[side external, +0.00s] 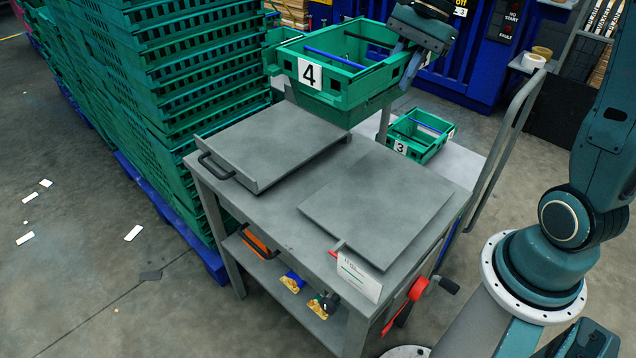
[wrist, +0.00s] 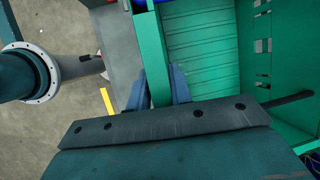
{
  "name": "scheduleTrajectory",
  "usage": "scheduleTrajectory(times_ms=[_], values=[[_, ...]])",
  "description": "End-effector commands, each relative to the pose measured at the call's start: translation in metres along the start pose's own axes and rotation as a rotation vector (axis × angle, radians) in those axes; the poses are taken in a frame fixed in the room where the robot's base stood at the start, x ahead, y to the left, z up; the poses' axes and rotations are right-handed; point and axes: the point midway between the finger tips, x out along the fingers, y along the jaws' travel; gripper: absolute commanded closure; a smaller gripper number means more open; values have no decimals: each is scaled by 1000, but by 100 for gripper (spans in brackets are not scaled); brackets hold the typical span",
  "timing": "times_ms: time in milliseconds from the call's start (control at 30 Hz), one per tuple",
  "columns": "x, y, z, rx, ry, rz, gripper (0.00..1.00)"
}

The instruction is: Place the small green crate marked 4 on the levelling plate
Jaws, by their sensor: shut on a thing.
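The green crate marked 4 (side external: 347,87) hangs in the air above the far end of the grey bench, tilted in the picture, with blue bars across its open top. My gripper (side external: 406,62) is shut on its right-hand wall. In the wrist view the two fingers (wrist: 160,88) stand on either side of the green crate wall (wrist: 150,45), and part of the crate's ribbed inside shows. A flat grey plate (side external: 380,207), likely the levelling plate, lies bare on the right of the bench. The crate is behind and above it, not touching it.
A second grey plate with a black handle (side external: 270,148) lies bare on the left of the bench. A green crate marked 3 (side external: 420,136) sits on a cart behind. Tall green crate stacks (side external: 150,90) stand left. A card (side external: 358,276) and red-hubbed crank (side external: 418,288) are at the front.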

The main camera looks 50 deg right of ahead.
Motion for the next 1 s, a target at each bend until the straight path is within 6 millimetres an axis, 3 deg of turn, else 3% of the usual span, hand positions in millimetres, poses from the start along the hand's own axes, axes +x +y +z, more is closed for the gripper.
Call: scheduleTrajectory(times_ms=[200,400,833,1000], values=[[-6,44,13,-1,-1,-5,100],[-6,70,22,-2,-3,-6,100],[-2,82,24,-2,-5,-5,100],[11,84,20,0,-8,-3,100]])
